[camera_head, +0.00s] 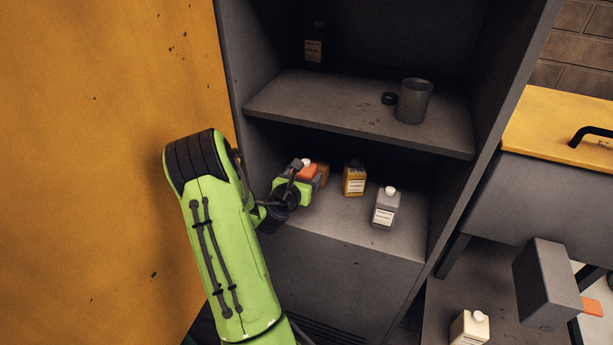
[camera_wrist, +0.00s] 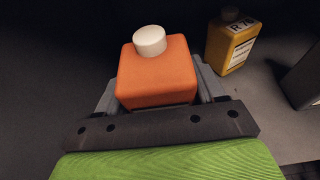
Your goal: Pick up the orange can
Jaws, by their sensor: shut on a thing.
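The orange can (camera_head: 308,173) has a square body and a white cap. It is on the lower shelf of the dark cabinet, partly hidden by my gripper in the head view. In the wrist view the orange can (camera_wrist: 158,72) is upright between the grey fingers. My gripper (camera_head: 301,178) is shut on it; the gripper also shows in the wrist view (camera_wrist: 155,97). I cannot tell whether the can's base touches the shelf.
A yellow bottle (camera_head: 354,180) and a grey bottle (camera_head: 385,208) stand to the right on the lower shelf (camera_head: 335,222). The upper shelf (camera_head: 330,105) above holds a grey cup (camera_head: 413,101) and a black lid (camera_head: 389,98). The yellow cabinet door (camera_head: 100,150) is at the left.

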